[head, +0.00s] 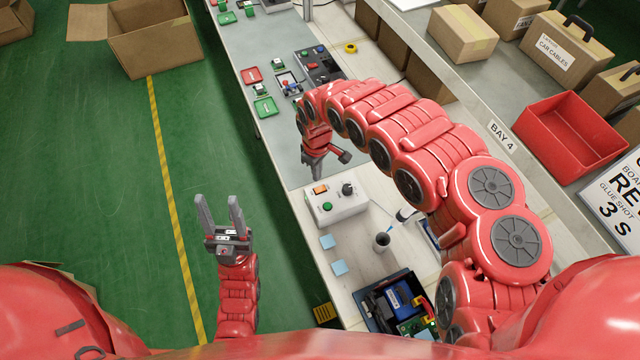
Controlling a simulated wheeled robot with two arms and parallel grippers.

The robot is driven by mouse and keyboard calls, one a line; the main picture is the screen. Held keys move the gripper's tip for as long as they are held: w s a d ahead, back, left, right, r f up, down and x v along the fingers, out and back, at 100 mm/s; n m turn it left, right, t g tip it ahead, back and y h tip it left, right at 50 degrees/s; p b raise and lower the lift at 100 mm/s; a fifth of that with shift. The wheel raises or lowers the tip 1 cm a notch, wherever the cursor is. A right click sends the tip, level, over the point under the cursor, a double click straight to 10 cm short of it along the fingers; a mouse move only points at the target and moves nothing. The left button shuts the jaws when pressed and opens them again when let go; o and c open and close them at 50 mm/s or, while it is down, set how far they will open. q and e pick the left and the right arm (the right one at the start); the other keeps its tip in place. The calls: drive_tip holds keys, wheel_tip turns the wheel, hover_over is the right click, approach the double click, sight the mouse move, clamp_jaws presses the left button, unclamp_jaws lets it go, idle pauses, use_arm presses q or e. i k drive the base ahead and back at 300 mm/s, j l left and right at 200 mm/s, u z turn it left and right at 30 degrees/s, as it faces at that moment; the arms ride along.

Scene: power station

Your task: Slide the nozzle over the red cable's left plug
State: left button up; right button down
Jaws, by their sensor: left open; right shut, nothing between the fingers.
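An open black case (365,300) stands on the bench at the bottom, holding a blue block (398,297), a green board (412,325) and red and yellow parts. I cannot make out the red cable's left plug. A small dark upright cylinder (382,241) and a white, blue-tipped piece (404,216) are above the case; I cannot tell whether either is the nozzle. My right gripper (313,172) is shut and empty, pointing down over the grey bench surface. My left gripper (222,208) is open and empty over the green floor, left of the bench. My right arm hides part of the bench.
A white control box (337,205) with an orange switch, a green button and a black knob stands below my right gripper. Two light-blue squares (339,268) lie near the bench edge. Small trays and devices (265,106) are farther up. A red bin (570,135) and cartons are at right.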

sight(401, 216)
drive_tip(key=k+j, duration=0.3)
drive_tip(key=k, duration=0.15)
drive_tip(key=k+j, duration=0.3)
drive_tip(key=k, duration=0.15)
